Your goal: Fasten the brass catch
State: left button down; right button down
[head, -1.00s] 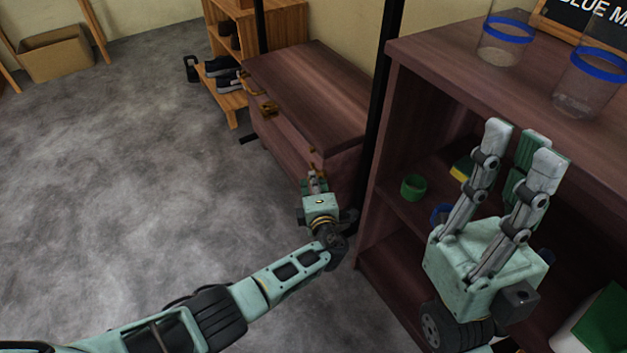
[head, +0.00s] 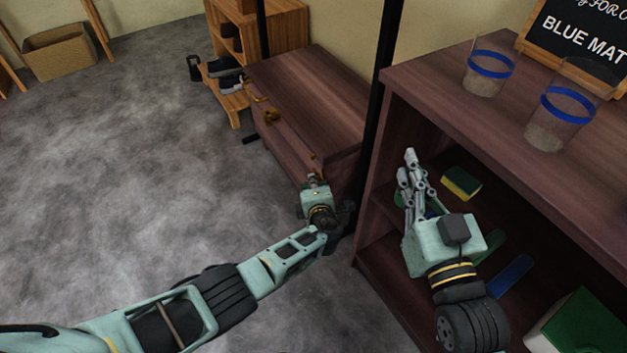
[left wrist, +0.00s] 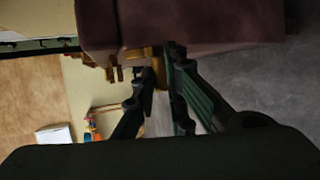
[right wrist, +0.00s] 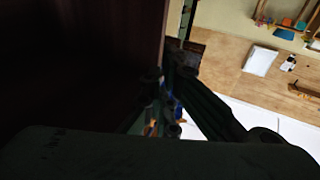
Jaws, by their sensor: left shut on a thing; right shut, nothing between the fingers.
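A dark wooden chest (head: 310,90) with a closed lid stands by the wall, with brass fittings along its front edge. One brass fitting (head: 271,116) shows near the far end of that edge. The brass catch (head: 314,161) at the near end is small and partly hidden by my left gripper (head: 313,178). In the left wrist view, my left gripper is shut on the brass catch (left wrist: 159,66), beside the chest (left wrist: 195,25). How the catch parts sit is too dark to tell. My right gripper (head: 409,160) is shut and empty, in front of the open shelf unit.
The shelf unit (head: 500,110) at right bears two clear cups with blue bands (head: 491,66) (head: 556,115). A sponge (head: 461,183) lies inside it. A black post (head: 382,85) stands between chest and shelf. The grey floor (head: 130,170) at left is clear.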

pick_arm(q)
jog(key=p, duration=0.1)
jog(key=r+g+p, duration=0.1)
jog(key=p, duration=0.1)
jog(key=shift+w+a, duration=0.25)
pick_arm(e)
jog(key=s+d+f+g+h, duration=0.1)
jog(key=s+d+f+g, duration=0.1)
jog(key=f, duration=0.5)
jog(key=s+d+f+g+h, duration=0.1)
jog(key=s+f+g, duration=0.3)
jog(key=f+g, duration=0.2)
jog(key=shift+s+d+f+g+h, duration=0.25)
jog(key=shift+d+f+g+h, duration=0.15)
jog(key=shift+f, duration=0.5)
pick_arm(q)
jog(key=c, duration=1.9)
grip_release()
jog(key=shift+o, duration=0.5)
jog(key=shift+f, duration=0.1)
jog(key=shift+s+d, duration=0.1)
jog(key=shift+h, duration=0.3)
